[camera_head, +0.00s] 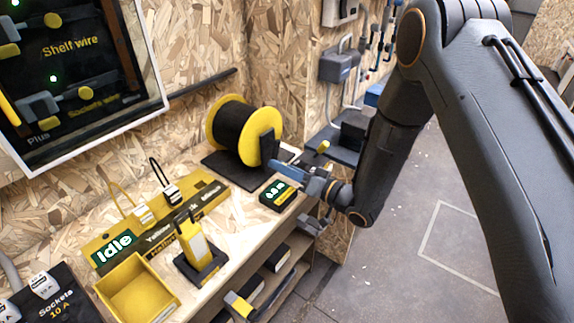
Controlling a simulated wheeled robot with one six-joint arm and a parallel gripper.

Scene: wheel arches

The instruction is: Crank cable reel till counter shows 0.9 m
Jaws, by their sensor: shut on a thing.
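The cable reel (240,132) has yellow flanges and black cable wound on it. It stands on a dark base (228,172) at the back of the bench. A dark crank (268,147) shows on its right side. My gripper (280,167) reaches in from the right and is shut at the crank's lower end; the handle itself is hidden by the fingers.
A yellow bin (138,290), a yellow device on a dark stand (197,250) and a yellow rack with an "Idle" sign (113,247) stand on the bench to the left. A framed panel (75,70) hangs on the wall. Open floor (400,240) lies right.

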